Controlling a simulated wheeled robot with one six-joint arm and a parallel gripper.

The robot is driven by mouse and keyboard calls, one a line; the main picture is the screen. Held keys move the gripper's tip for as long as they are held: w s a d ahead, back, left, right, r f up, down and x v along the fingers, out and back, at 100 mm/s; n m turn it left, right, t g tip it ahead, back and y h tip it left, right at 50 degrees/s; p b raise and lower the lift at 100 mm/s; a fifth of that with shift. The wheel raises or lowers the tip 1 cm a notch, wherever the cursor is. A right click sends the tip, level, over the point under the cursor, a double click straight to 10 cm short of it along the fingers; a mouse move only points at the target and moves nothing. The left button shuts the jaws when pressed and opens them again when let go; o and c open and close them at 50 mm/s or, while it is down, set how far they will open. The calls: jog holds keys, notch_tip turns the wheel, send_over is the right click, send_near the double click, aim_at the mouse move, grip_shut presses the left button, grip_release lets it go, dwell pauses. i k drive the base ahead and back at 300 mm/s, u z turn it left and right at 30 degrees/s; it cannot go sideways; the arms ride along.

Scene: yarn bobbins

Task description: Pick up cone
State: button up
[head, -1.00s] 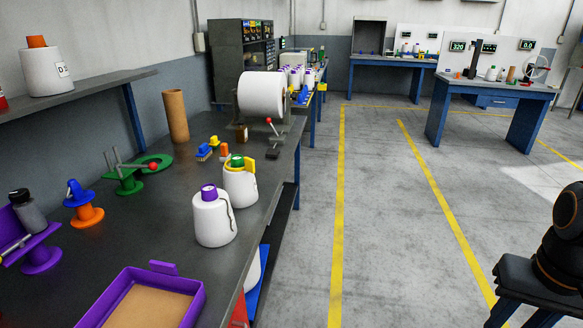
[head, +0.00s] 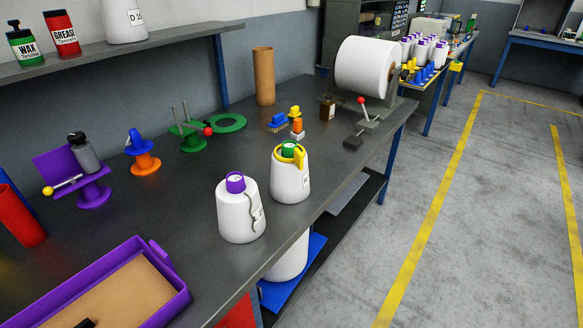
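Two white yarn cones stand upright on the dark workbench (head: 330,130) near its front edge. The nearer cone (head: 240,215) has a purple top and a dark thread hanging down its side. The other cone (head: 290,182), just behind and to the right, has a green top with a yellow piece around it. Another white cone (head: 125,20) with a label stands on the shelf at upper left, its top cut off by the picture edge. My gripper is not in view.
A purple tray (head: 178,298) lies at the bench's near left. A brown tube (head: 264,76), a large white roll (head: 372,68) and a red-knobbed lever (head: 362,110) stand farther back. Small coloured stands line the left side. The floor (head: 480,220) at right is clear.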

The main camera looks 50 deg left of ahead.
aim_at(289, 185)
jog(key=u, duration=0.6)
jog(key=i, duration=0.75)
jog(key=u, duration=0.85)
